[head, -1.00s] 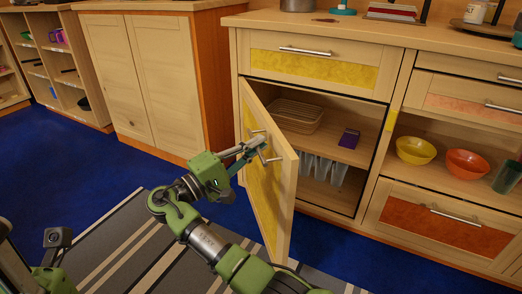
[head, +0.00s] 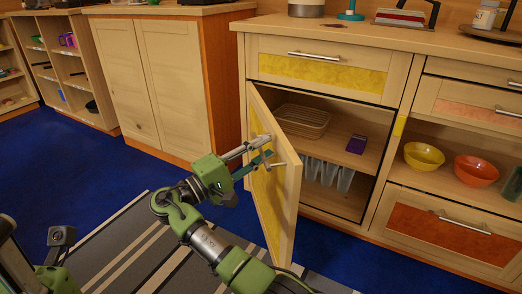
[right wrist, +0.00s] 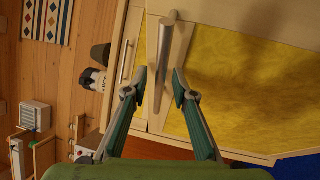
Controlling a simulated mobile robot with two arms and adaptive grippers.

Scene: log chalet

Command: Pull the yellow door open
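The yellow door (head: 266,195) has a pale wooden frame and a yellow panel. It stands partly open, swung out from its left-side hinges. Its metal bar handle (right wrist: 163,62) shows in the right wrist view, in front of the yellow panel. My right gripper (right wrist: 159,78) has its two fingertips apart, one on each side of the handle, with visible gaps. In the head view the right gripper (head: 265,150) is at the door's outer face, partly overlapping the handle. My left gripper is out of view; only parts of my left arm show at lower left.
Inside the open cabinet (head: 345,190) are a basket (head: 303,121), a purple box (head: 356,144) and several clear cups. A yellow drawer (head: 315,68) is above. Yellow (head: 424,156) and orange (head: 476,170) bowls stand at right. Striped rug and blue floor lie in front.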

